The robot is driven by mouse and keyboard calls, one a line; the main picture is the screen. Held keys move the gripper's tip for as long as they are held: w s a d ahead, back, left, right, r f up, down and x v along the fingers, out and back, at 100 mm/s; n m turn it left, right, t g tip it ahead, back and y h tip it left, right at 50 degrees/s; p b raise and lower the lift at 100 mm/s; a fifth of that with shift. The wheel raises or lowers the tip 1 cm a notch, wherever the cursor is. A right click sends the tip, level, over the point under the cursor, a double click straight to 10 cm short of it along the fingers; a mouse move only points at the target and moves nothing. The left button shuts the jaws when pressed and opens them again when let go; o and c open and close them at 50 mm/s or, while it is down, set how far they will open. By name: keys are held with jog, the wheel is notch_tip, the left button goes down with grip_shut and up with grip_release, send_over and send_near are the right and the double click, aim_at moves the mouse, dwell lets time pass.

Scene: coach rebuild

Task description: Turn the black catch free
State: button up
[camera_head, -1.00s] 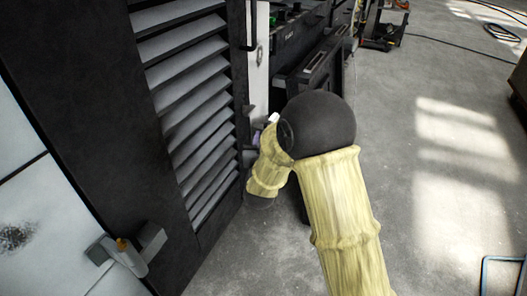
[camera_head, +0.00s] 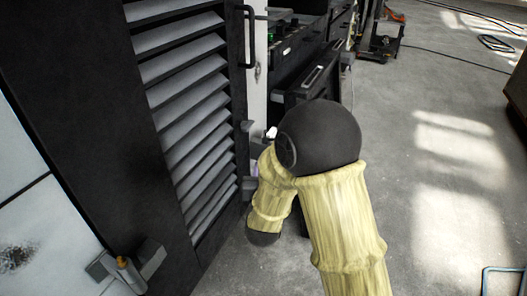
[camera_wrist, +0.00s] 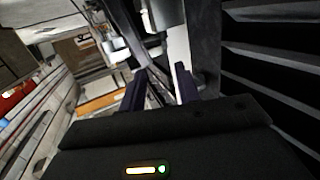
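The louvred black door (camera_head: 115,130) stands at the left in the head view, and its slats show at the right in the wrist view (camera_wrist: 275,55). Small dark fittings (camera_head: 247,126) sit at its right edge; I cannot tell for sure which is the black catch. A grey block (camera_wrist: 166,14) shows beyond the fingers at the top of the wrist view. My gripper (camera_wrist: 160,86) has its two dark fingers apart, with nothing clearly held between them. In the head view my gripper is mostly hidden behind my arm, close to the door's right edge.
A grey latch (camera_head: 150,258) with an orange-tipped knob is at lower left. A black handle (camera_head: 246,38) is high on the door edge. Dark cabinets (camera_head: 315,75) stand behind my arm. Open floor (camera_head: 420,200) lies to the right.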

jog(key=s+d+f+g+p, duration=0.1)
jog(key=s+d+f+g, duration=0.1)
jog(key=s+d+g, duration=1.2)
jog(key=s+d, duration=0.6)
jog(key=s, duration=0.1)
jog(key=shift+f+h+p, duration=0.25)
jog(key=shift+h+p, duration=0.05)
jog(key=shift+h, duration=0.1)
jog(key=shift+w+d, duration=0.1)
jog(key=shift+d, duration=0.05)
